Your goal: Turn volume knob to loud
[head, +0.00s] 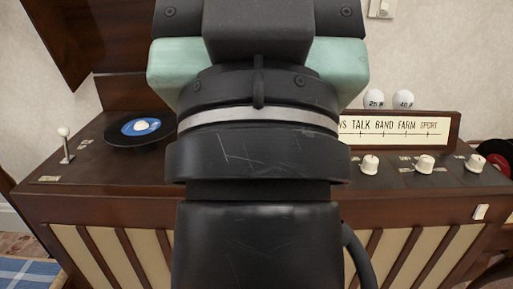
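Three cream knobs stand in a row on the dark top panel of a wooden radio-record console, on the right of the head view: a left knob (369,164), a middle knob (424,164) and a right knob (474,163). Small labels lie beside them, too small to read, so I cannot tell which is the volume knob. My gripper (258,55) is at the top centre, seen from behind, left of the knobs in the picture. Its fingertips are hidden by my own arm, so its opening and any contact do not show.
A tuning dial (400,128) stands behind the knobs, with two white balls marked 25 and 40 behind it. A black record (140,130) with a blue label lies on the left, near a white-tipped lever (65,140). A light switch (480,212) is on the front right.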

